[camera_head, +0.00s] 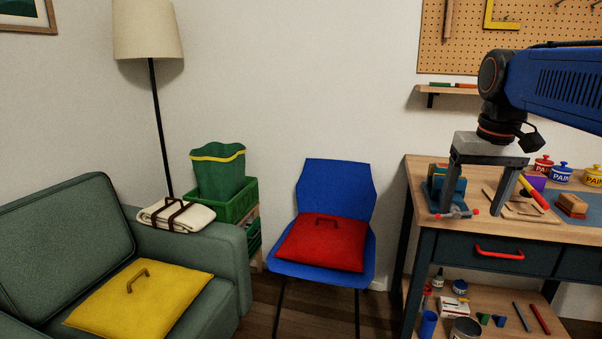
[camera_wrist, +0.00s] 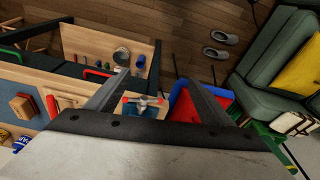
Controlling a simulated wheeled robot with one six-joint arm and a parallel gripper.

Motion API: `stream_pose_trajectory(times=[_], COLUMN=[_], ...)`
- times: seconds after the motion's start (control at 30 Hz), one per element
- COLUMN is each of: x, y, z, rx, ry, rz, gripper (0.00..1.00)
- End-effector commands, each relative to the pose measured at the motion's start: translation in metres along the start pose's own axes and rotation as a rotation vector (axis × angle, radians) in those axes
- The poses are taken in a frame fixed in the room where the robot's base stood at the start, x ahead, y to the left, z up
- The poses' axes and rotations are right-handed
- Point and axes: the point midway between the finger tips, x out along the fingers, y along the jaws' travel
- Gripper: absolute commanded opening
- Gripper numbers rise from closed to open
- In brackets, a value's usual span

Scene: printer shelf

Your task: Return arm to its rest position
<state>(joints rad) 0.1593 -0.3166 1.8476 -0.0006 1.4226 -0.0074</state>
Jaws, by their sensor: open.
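My gripper (camera_head: 473,212) hangs from my blue arm at the right of the head view. Its fingers point down and stand wide apart, with nothing held between them. It appears in front of the left part of the workbench top (camera_head: 424,200); its exact height above the top is hard to tell. In the wrist view my gripper (camera_wrist: 158,78) shows two dark fingers spread apart. A small red-tipped clamp-like tool (camera_wrist: 143,100) shows between them, beyond the fingers and not gripped.
Paint pots (camera_head: 561,174), a wooden block (camera_head: 572,205) and hand tools lie on the bench. A pegboard (camera_head: 460,40) and narrow wall shelf (camera_head: 455,90) are behind my arm. A blue chair (camera_head: 335,185) with a red cushion (camera_head: 322,243) stands left of the bench.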

Motion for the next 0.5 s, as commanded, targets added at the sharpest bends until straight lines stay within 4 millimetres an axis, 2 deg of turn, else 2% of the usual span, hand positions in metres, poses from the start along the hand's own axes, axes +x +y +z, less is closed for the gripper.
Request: stream_pose_trajectory(times=[0.03, 0.27, 0.5], x=[0.009, 0.057, 0.116], y=[-0.005, -0.021, -0.032], z=[0.018, 0.086, 0.157], rx=[-0.012, -0.06, -0.108], ry=[0.015, 0.086, 0.159], rz=[-0.002, -0.014, -0.03], gripper=[0.75, 0.75, 0.75])
